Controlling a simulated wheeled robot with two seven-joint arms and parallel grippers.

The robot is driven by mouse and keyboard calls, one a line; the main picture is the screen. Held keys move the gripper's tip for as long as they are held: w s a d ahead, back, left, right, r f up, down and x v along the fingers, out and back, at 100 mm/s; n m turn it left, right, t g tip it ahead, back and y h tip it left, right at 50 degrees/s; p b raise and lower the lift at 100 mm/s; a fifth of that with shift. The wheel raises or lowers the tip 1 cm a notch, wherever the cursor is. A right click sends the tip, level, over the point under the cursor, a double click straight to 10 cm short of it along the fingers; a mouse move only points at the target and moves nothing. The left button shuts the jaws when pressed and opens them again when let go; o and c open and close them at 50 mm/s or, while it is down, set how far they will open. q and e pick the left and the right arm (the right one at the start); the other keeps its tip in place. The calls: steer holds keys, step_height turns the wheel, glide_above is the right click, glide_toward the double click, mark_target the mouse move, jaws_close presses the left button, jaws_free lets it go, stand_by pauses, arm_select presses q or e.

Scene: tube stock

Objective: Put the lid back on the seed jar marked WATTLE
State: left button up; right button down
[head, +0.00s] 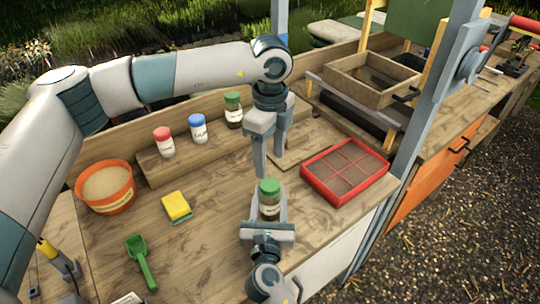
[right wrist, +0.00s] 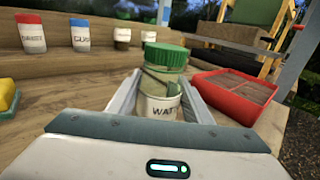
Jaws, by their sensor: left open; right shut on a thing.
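The WATTLE jar (head: 269,210) is clear glass with dark contents. It stands upright near the front of the bench, and its label shows "WAT" in the right wrist view (right wrist: 162,108). A green lid (head: 269,186) sits on top of the jar, looking level in the right wrist view (right wrist: 167,54); whether it is tightened cannot be told. My right gripper (head: 268,207) is shut around the jar body from the front. My left gripper (head: 270,162) is open and empty, pointing down just behind and above the lid, apart from it.
Red-lidded (head: 163,142), blue-lidded (head: 198,128) and another green-lidded jar (head: 233,110) stand on the back ledge. A red divided tray (head: 345,172) is right of the jar. A yellow sponge (head: 176,206), green scoop (head: 141,262) and orange pot (head: 105,187) lie left.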

mark_target(270, 184)
arm_select(q)
steer(key=shift+f, duration=0.15)
steer(key=shift+f, duration=3.85)
steer(key=c, duration=1.1)
